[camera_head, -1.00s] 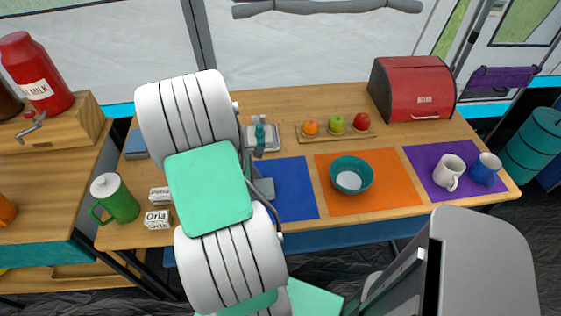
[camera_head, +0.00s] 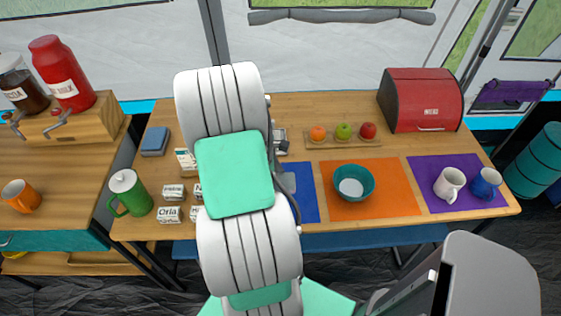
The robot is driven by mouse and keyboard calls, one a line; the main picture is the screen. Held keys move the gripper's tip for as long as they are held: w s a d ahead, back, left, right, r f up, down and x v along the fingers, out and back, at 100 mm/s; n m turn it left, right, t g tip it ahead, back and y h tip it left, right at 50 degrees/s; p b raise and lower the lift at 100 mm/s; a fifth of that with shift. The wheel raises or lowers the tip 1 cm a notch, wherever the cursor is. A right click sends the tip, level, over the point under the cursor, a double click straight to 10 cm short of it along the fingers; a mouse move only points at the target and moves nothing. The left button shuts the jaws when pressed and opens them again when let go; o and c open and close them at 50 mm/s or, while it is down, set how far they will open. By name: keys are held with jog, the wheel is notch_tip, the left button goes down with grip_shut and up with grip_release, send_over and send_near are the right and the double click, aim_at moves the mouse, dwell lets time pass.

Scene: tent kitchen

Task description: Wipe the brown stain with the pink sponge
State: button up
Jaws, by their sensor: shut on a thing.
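My white and green arm stands upright across the left-middle of the head view and covers part of the wooden table (camera_head: 300,105). My gripper's fingertips are hidden behind the arm. Only a small grey part that seems to belong to my wrist shows at the arm's right edge, over the blue mat (camera_head: 306,200). I see no pink sponge and no brown stain. The strip of table behind the arm cannot be seen.
A teal bowl (camera_head: 366,193) stands on the orange mat (camera_head: 400,205). A white mug (camera_head: 449,184) and a blue mug (camera_head: 485,183) are on the purple mat (camera_head: 428,168). A green jug (camera_head: 130,193) stands left.

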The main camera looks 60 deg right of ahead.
jog(key=shift+r+p, duration=1.35)
jog(key=shift+r, duration=0.35)
jog(key=shift+w, duration=0.1)
